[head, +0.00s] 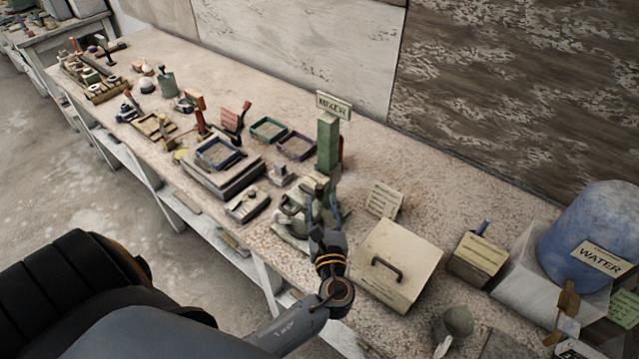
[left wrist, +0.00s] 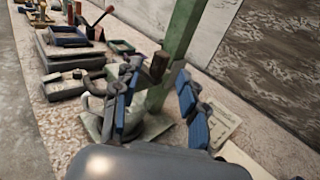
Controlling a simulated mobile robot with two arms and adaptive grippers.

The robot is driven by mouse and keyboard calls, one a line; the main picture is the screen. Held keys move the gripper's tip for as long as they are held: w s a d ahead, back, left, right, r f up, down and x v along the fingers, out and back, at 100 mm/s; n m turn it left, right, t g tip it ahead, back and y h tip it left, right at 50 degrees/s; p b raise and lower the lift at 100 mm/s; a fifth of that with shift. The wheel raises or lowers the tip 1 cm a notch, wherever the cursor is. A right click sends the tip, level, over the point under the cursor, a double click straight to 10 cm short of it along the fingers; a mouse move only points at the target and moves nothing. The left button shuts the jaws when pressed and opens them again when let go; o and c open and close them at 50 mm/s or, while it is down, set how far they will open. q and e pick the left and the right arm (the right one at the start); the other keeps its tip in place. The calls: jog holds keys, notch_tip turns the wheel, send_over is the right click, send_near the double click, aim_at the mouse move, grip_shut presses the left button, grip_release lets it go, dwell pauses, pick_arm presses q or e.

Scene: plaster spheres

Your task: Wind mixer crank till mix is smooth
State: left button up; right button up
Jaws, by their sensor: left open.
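The mixer's green post (head: 328,150) stands on the bench with a MIXER sign (head: 334,105) on top. The post (left wrist: 183,30) also rises in the left wrist view. A pale bowl (left wrist: 152,128) sits at its foot, mostly hidden behind my fingers, so the mix cannot be judged. A brown block (left wrist: 159,66), perhaps the crank's grip, shows between my fingertips against the post. My left gripper (head: 323,204) is open at the mixer, its blue-padded fingers (left wrist: 157,78) spread either side of the block. I cannot tell whether they touch it. My right gripper is not in view.
A cream box with a dark handle (head: 395,262) stands close right of my left gripper. A small label card (head: 384,200) is behind it. A blue WATER barrel (head: 597,235) is at far right. Trays (head: 218,154) and tools crowd the bench to the left.

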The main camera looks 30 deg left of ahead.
aim_at(320, 193)
pick_arm(q)
jog(key=p+x, duration=0.1)
jog(key=x, duration=0.4)
jog(key=shift+w+a, duration=0.1)
jog(key=shift+a, duration=0.05)
grip_shut()
